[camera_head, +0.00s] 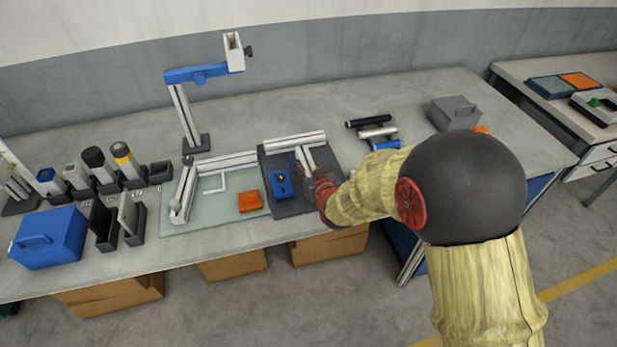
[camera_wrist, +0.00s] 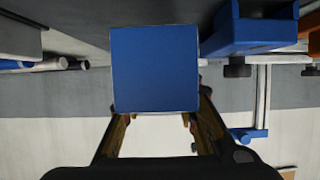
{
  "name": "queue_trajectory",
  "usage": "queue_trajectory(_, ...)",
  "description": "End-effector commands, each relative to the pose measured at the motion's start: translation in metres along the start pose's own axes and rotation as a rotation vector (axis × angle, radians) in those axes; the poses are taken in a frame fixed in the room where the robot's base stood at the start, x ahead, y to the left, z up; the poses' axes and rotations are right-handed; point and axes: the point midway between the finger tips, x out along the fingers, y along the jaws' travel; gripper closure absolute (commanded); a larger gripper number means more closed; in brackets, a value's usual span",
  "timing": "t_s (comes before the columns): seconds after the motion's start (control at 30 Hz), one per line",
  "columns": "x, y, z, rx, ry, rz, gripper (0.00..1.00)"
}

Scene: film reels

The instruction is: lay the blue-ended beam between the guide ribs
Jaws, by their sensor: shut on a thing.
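In the wrist view the square blue end (camera_wrist: 155,68) of the beam faces the camera. My gripper (camera_wrist: 158,122) is shut on this beam, with one finger along each side. In the head view my gripper (camera_head: 308,178) is over the dark grey plate (camera_head: 293,207), its far parts partly hidden by my arm. A pale beam-like piece (camera_head: 305,159) shows just beyond the fingers; I cannot tell whether it is the held beam or a rib. A pale profile (camera_head: 295,141) runs along the plate's back edge. The blue end is not clear in the head view.
A blue clamp-like block (camera_head: 281,185) sits on the plate, left of my gripper. An orange block (camera_head: 249,201) lies on the light green mat (camera_head: 215,215). Dark, pale and blue rods (camera_head: 378,133) lie to the right. A stand with a blue arm (camera_head: 190,120) rises behind.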

Motion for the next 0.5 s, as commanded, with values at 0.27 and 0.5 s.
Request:
queue_trajectory(0.27,0.017,-0.001,0.031,0.0,-0.001,0.0,1.0)
queue_trajectory(0.5,0.017,-0.001,0.03,0.0,0.002,0.0,1.0)
